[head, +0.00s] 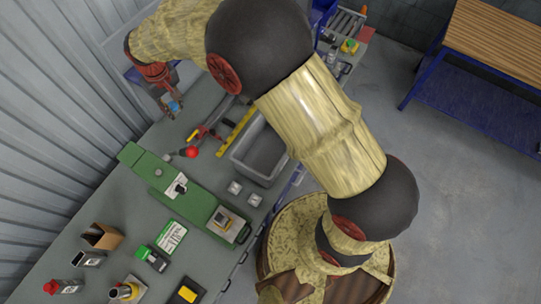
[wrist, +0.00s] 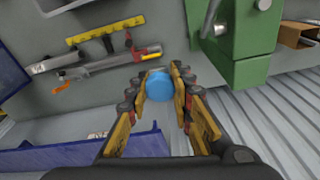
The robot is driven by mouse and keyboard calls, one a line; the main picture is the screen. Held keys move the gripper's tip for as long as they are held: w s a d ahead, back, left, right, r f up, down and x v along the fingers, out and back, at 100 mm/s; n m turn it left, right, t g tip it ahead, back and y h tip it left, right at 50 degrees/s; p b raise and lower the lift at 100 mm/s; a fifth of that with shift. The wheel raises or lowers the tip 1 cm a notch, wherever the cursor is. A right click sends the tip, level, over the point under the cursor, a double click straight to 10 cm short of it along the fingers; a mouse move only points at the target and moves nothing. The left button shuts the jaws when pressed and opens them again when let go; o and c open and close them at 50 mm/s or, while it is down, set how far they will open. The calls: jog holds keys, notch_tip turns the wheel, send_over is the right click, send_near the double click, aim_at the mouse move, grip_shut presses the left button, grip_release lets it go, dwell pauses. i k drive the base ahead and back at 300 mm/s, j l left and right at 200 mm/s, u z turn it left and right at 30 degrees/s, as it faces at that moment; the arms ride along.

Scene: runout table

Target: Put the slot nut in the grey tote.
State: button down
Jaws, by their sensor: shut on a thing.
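In the wrist view my gripper (wrist: 160,78) is shut on a blue round thing (wrist: 159,87), held between the fingertips. I cannot tell from its shape whether this is the slot nut; the fingers hide its sides. The grey tote (head: 262,158) stands open on the table, right of my gripper and partly behind my arm in the head view. Its visible floor looks empty.
A green machine (head: 170,190) runs along the table, with a red knob (head: 191,152) near it. A yellow strip (head: 235,130) and long tool lie between gripper and tote. Two small grey blocks (head: 235,187) sit beside the tote. Boxes and parts crowd the near end.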

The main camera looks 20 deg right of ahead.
aim_at(268, 154)
jog(key=k+l, duration=0.6)
jog(key=k, duration=0.2)
